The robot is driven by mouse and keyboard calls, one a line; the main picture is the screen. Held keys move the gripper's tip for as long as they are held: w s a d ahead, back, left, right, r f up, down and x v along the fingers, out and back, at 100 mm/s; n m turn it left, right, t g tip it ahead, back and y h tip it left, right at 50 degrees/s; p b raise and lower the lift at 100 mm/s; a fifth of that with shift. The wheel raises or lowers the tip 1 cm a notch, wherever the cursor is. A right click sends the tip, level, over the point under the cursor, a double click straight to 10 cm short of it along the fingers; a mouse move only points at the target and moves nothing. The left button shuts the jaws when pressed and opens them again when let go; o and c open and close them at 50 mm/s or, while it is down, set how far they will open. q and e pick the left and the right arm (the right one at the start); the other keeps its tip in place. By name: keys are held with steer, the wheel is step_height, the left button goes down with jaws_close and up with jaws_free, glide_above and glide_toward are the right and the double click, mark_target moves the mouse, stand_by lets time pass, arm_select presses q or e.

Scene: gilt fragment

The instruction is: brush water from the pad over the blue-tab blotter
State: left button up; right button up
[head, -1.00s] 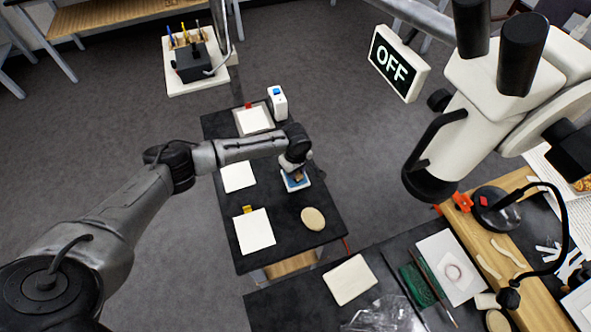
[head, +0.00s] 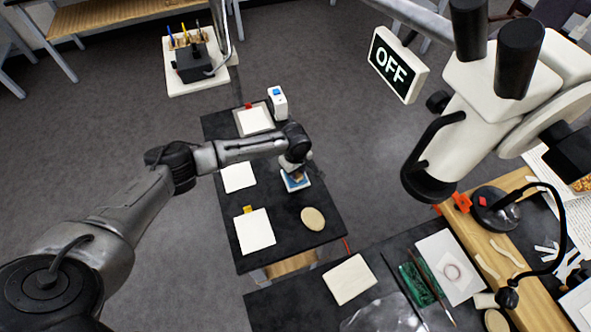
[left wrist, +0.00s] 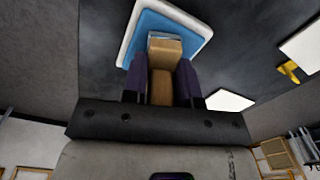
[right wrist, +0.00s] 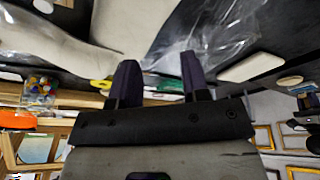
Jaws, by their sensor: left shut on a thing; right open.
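My left gripper (head: 292,168) is shut on a wooden-handled brush (left wrist: 165,47), its head down at the blue pad (head: 296,185) in a white tray. In the left wrist view the brush covers part of the blue pad (left wrist: 185,30); whether the bristles touch it I cannot tell. A white blotter (head: 238,178) lies left of the pad, with no tab visible beside my arm. A red-tab blotter (head: 254,121) lies behind it and a yellow-tab blotter (head: 255,232) in front. No blue tab shows. My right gripper (right wrist: 160,78) is open and empty.
A beige oval disc (head: 313,218) lies near the dark table's front right. A white box with a blue top (head: 278,103) stands at the back. A nearer bench holds a cream slab (head: 350,279), clear plastic and a green tray. An OFF sign (head: 397,64) hangs right.

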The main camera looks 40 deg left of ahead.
steer(key=shift+r, duration=0.15)
stand_by(0.4)
arm_select(q)
steer(key=shift+f+p, duration=0.1)
steer(key=shift+p, duration=0.2)
arm_select(e)
steer(key=shift+d+r, duration=0.1)
steer(key=shift+r, duration=0.05)
stand_by(0.6)
steer(key=shift+r, duration=0.1)
arm_select(q)
step_height(320, 180, up, 3)
steer(key=p, duration=0.3)
steer(key=shift+p, duration=0.4)
step_height(320, 180, up, 2)
steer(key=p, duration=0.2)
steer(key=shift+p, duration=0.3)
steer(key=shift+r+p, duration=1.05)
steer(key=shift+p, duration=0.3)
arm_select(e)
step_height(320, 180, up, 9)
